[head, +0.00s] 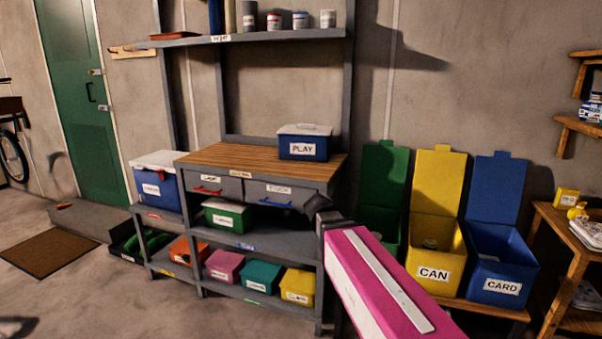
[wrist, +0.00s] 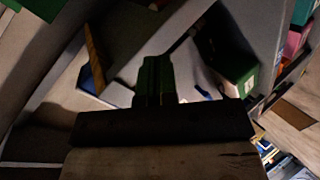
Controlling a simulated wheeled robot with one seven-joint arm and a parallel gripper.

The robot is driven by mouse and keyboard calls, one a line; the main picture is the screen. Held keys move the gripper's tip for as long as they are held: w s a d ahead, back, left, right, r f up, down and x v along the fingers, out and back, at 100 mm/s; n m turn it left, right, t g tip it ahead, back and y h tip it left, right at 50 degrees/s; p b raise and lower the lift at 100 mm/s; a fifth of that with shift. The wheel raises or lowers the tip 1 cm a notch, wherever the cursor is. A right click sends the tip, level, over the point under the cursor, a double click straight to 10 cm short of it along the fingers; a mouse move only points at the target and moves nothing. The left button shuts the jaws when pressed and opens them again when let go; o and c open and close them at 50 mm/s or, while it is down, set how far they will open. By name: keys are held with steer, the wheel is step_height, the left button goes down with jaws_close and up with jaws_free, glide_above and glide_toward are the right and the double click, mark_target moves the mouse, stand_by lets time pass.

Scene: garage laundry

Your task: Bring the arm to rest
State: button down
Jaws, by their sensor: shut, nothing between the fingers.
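My arm reaches in from the lower right of the head view, its magenta link in front of the colored bins. My gripper (head: 316,205) is a dark shape at the arm's far end, in front of the right end of the workbench (head: 222,157). In the wrist view my gripper (wrist: 155,78) shows its fingers together in the middle, with nothing between them. The wrist view is dark and tilted, so the distance from the fingers to the bench is hard to tell.
A blue PLAY box (head: 303,146) stands on the bench top. Open green (head: 381,210), yellow (head: 436,240) and blue (head: 497,250) bins stand right of the bench, partly behind my arm. A wooden shelf table (head: 560,230) is at far right.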

steer(key=s+d+f+m+g+y, duration=0.1)
steer(key=s+d+f+m+g, duration=0.4)
steer(key=s+f, duration=0.5)
steer(key=s+d+f+m+g+y, duration=0.1)
steer(key=s+d+f+m+g, duration=0.4)
steer(key=s+f, duration=0.6)
steer(key=shift+d+f+g+y, duration=0.35)
steer(key=shift+f+g, duration=0.4)
steer(key=shift+g, duration=0.25)
